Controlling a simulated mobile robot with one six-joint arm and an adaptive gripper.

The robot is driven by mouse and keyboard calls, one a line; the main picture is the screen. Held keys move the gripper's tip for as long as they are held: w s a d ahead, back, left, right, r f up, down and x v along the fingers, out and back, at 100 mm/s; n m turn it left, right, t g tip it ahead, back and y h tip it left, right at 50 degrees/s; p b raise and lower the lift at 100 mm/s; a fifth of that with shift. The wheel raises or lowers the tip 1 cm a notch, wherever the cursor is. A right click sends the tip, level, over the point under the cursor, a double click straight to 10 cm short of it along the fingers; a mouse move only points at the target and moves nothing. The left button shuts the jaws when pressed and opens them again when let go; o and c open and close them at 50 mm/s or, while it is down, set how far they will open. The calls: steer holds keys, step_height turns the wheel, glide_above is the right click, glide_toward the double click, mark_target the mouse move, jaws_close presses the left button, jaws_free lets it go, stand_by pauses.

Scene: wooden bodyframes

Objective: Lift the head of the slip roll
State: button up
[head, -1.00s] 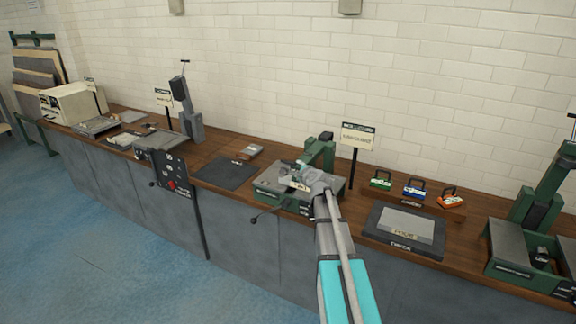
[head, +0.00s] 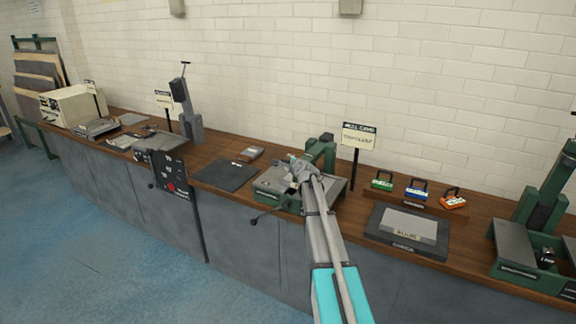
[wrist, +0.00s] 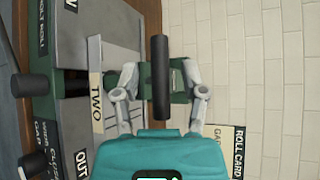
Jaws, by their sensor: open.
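The slip roll is likely the green and grey machine (head: 268,187) on the bench in the head view, with a green upright part (head: 322,150) at its back right. My gripper (head: 296,180) is over this machine, partly hidden by my arm. In the wrist view my gripper (wrist: 160,95) is open, its two grey fingers apart. A dark cylindrical handle (wrist: 160,60) lies in line with the gap between them, with a green block (wrist: 182,80) beside it. I cannot tell whether the fingers touch the handle. A grey plate (wrist: 105,35) and a "TWO" label (wrist: 96,85) show at left.
A sign on a post (head: 358,137) stands just right of the machine, close to my arm. A dark mat (head: 225,175) lies left. A framed plate (head: 405,230) and several coloured blocks (head: 415,190) lie right. The brick wall (head: 280,70) is behind.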

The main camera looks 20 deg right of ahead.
jaws_close()
stand_by(0.3)
